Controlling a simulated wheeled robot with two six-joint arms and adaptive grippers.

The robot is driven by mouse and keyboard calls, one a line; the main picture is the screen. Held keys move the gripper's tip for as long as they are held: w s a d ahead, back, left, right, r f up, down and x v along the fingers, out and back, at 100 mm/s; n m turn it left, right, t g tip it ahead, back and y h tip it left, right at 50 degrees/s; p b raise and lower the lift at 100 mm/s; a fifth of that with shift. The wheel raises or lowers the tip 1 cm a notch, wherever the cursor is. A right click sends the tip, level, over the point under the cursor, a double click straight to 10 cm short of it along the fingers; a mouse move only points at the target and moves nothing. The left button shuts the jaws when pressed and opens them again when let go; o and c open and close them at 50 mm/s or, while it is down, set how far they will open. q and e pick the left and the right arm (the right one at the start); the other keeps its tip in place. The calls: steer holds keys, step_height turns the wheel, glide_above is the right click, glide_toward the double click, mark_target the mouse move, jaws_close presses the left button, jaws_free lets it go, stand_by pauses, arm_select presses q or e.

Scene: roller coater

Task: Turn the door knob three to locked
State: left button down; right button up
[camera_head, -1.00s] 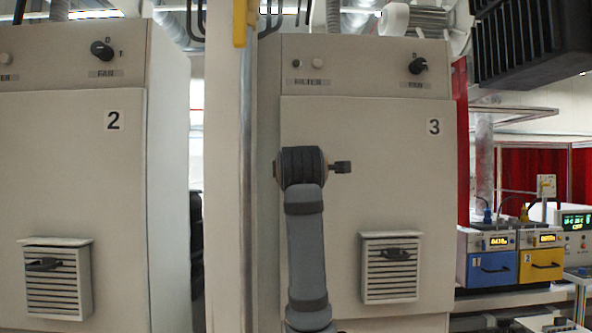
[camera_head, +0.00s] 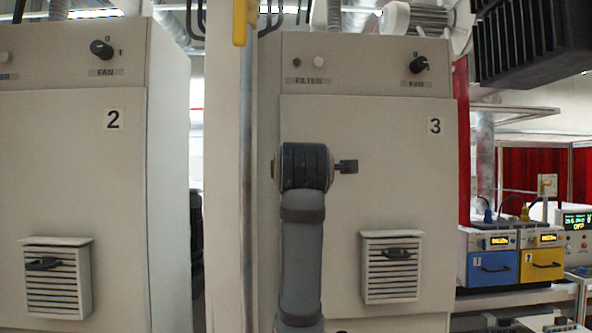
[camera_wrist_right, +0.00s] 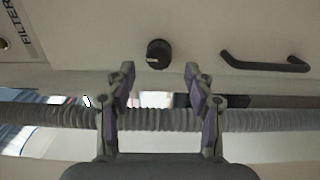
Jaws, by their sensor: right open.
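Cabinet three (camera_head: 370,210) stands upright in the head view, marked with a "3". A round black knob (camera_wrist_right: 158,53) sits on a pale panel in the right wrist view, with a small pale mark on its left side. It is probably hidden behind my right arm (camera_head: 304,215) in the head view. My right gripper (camera_wrist_right: 159,85) is open and empty. Its two fingertips stand apart, just below the knob in the wrist view, and I see no contact. The gripper's fingers are hidden in the head view. My left gripper is in no view.
A black bar handle (camera_wrist_right: 265,64) is right of the knob, and a FILTER label (camera_wrist_right: 22,30) is left. A grey corrugated hose (camera_wrist_right: 160,119) crosses behind the fingers. A pale post (camera_head: 222,180) stands left of cabinet three. Its fan knob (camera_head: 418,64) is upper right.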

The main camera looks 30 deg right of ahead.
steer(key=v, duration=0.7)
steer(key=shift+s, duration=0.3)
steer(key=shift+a, duration=0.1)
steer(key=shift+a, duration=0.1)
